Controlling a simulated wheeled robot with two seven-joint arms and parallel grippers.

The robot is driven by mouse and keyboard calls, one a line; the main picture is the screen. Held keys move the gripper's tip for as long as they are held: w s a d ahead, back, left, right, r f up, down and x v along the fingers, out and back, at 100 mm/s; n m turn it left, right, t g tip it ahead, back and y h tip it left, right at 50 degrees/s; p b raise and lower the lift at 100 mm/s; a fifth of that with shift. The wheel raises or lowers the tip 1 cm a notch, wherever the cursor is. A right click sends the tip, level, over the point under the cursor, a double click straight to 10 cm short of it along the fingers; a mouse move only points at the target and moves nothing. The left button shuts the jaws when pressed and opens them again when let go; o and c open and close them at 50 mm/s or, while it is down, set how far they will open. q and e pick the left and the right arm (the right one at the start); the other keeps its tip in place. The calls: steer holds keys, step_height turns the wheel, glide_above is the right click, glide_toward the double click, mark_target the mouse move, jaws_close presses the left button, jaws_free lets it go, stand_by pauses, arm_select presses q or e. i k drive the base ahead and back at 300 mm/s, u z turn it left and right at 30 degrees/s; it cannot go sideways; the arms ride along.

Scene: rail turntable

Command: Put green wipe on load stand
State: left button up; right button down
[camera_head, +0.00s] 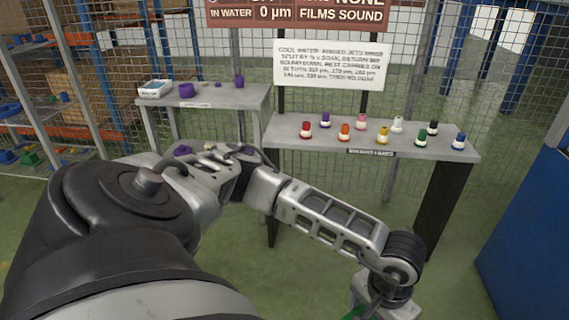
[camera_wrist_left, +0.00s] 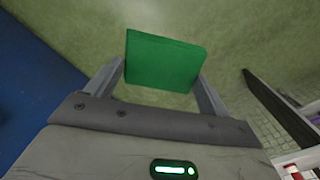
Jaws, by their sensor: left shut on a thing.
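The green wipe (camera_wrist_left: 165,62) is a flat green square between the two fingers of my left gripper (camera_wrist_left: 158,84) in the left wrist view. The gripper is shut on it, and green floor shows behind it. In the head view my left arm reaches across to the bottom edge, where only a sliver of the wipe (camera_head: 354,312) shows. I cannot tell which surface is the load stand. My right gripper is in neither view.
A grey table (camera_head: 290,138) with several coloured-capped bottles stands at centre right. A smaller grey table (camera_head: 225,101) with purple items and a white box (camera_head: 155,88) stands left of it. A blue panel (camera_head: 530,235) is at right. Mesh fencing is behind.

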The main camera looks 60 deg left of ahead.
mark_target(243, 98)
steer(key=u, duration=1.1)
steer(key=i, duration=2.7)
steer(key=u, duration=0.05)
